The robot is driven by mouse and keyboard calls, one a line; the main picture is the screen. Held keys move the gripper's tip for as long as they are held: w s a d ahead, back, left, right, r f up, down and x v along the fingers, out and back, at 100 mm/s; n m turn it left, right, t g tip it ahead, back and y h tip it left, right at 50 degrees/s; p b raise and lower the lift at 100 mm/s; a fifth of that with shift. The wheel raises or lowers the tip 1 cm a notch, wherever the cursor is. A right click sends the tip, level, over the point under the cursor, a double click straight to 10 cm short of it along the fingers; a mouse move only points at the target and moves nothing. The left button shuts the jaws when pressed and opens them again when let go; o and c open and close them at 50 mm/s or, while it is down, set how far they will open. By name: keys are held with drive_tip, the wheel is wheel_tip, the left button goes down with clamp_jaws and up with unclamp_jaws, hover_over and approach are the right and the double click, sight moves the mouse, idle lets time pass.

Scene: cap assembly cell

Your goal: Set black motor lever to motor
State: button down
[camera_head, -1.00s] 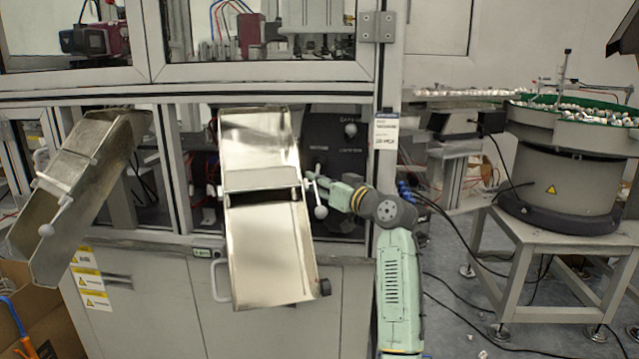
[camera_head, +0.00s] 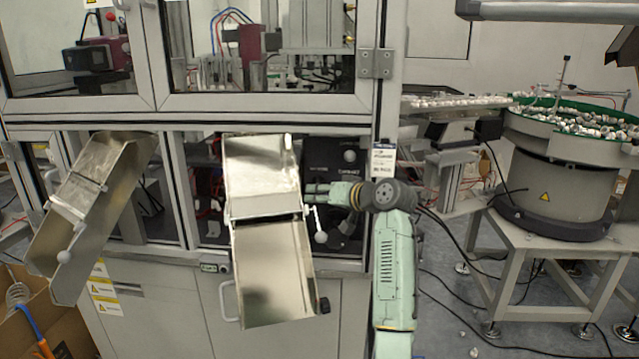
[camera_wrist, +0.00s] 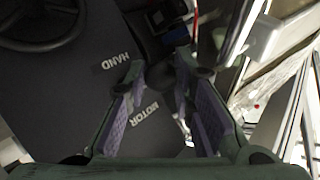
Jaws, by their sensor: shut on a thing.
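The black panel (camera_head: 326,160) is at the centre behind the machine frame, right of the middle chute. In the wrist view its dark face (camera_wrist: 50,110) carries the labels HAND (camera_wrist: 115,61) and MOTOR (camera_wrist: 145,115). My gripper (camera_head: 308,190) reaches left in front of the panel, by the chute's right edge. In the wrist view my gripper (camera_wrist: 165,95) has its purple-padded fingers on either side of a dark gap near the MOTOR label. It is shut on what I take to be the black motor lever, which is barely distinguishable against the dark background.
The middle metal chute (camera_head: 270,275) stands close left of my gripper, with a ball-ended handle (camera_head: 320,237) just below it. Another chute (camera_head: 75,205) is at left. A bowl feeder (camera_head: 565,180) stands at right. A dark ring (camera_wrist: 45,40) is on the panel.

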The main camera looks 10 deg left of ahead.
drive_tip(key=shift+w+r+m+g+h+p, duration=0.1)
drive_tip(key=shift+r+m+g+h+p, duration=0.3)
drive_tip(key=shift+r+p, duration=0.85)
drive_tip(key=shift+f+p, duration=0.2)
drive_tip(key=shift+p, duration=0.1)
drive_tip(key=c, duration=1.6)
unclamp_jaws()
drive_tip(key=shift+c, duration=0.2)
drive_tip(key=shift+o, duration=1.4)
drive_tip(key=shift+f, duration=0.3)
drive_tip(key=v, duration=1.2)
drive_tip(key=shift+w, duration=0.2)
drive_tip(key=shift+d, duration=0.1)
